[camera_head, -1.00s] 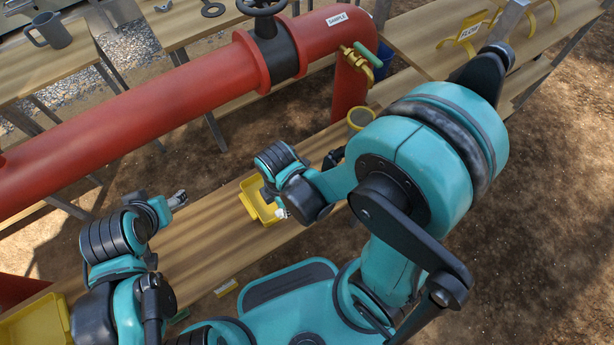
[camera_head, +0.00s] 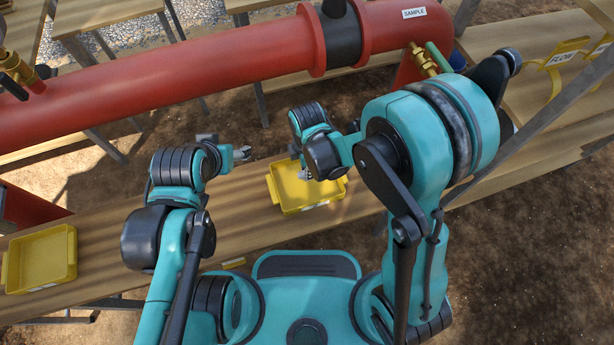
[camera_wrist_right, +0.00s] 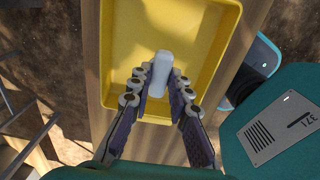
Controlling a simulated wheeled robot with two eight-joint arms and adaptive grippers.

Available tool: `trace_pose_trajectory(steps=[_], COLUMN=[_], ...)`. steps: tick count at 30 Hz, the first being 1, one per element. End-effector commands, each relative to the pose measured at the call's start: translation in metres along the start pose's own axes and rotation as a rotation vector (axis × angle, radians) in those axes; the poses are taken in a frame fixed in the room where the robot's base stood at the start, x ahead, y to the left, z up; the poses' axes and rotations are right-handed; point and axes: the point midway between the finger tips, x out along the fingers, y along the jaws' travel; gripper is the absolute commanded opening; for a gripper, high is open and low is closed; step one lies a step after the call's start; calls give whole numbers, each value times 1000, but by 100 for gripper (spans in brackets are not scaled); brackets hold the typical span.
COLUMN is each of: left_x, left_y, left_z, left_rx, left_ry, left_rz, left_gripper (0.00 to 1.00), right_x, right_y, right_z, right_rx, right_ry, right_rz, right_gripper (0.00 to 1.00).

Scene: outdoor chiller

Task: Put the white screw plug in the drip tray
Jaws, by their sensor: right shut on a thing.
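The white screw plug (camera_wrist_right: 161,68) is a small pale rounded block in the right wrist view. My right gripper (camera_wrist_right: 161,88) is shut on it, one finger on each side. The plug is over a yellow tray (camera_wrist_right: 118,22); whether it touches the floor of the tray I cannot tell. In the head view my right gripper (camera_head: 306,174) is over this yellow tray (camera_head: 290,207), which stands on the wooden bench, and the plug is hard to make out. My left gripper (camera_head: 243,154) is left of the tray above the bench, and its fingers are too small to read.
A second yellow tray (camera_head: 40,262) stands at the bench's left end. A thick red pipe (camera_head: 200,72) with a SAMPLE label runs behind the bench (camera_head: 150,240). A yellow FLOW-tagged stand (camera_head: 568,55) is at the upper right. The bench between the trays is mostly clear.

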Motion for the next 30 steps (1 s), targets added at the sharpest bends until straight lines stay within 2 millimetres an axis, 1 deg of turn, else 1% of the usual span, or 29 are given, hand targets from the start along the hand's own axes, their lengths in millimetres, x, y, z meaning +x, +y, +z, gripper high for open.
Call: trace_pose_trajectory(steps=[4, 9, 10, 18, 22, 23, 24, 25, 30], left_x=[5, 19, 20, 18, 22, 21, 21, 21, 20], left_y=[0, 0, 0, 0, 0, 0, 0, 0, 0], left_z=[4, 13, 14, 13, 16, 15, 15, 15, 14], left_rx=[0, 0, 0, 0, 0, 0, 0, 0, 0], left_ry=[0, 0, 0, 0, 0, 0, 0, 0, 0], left_rz=[0, 0, 0, 0, 0, 0, 0, 0, 0], left_gripper=[60, 60, 60, 60, 60, 60, 60, 60, 60], right_x=[11, 38, 41, 40, 45, 44, 44, 44, 43], right_y=[2, 1, 2, 1, 1, 1, 1, 1, 1], right_z=[-1, -1, -1, -1, -1, -1, -1, -1, -1], right_rx=[0, 0, 0, 0, 0, 0, 0, 0, 0], right_ry=[0, 0, 0, 0, 0, 0, 0, 0, 0], right_rz=[0, 0, 0, 0, 0, 0, 0, 0, 0], right_gripper=[0, 0, 0, 0, 0, 26, 36, 39, 39])
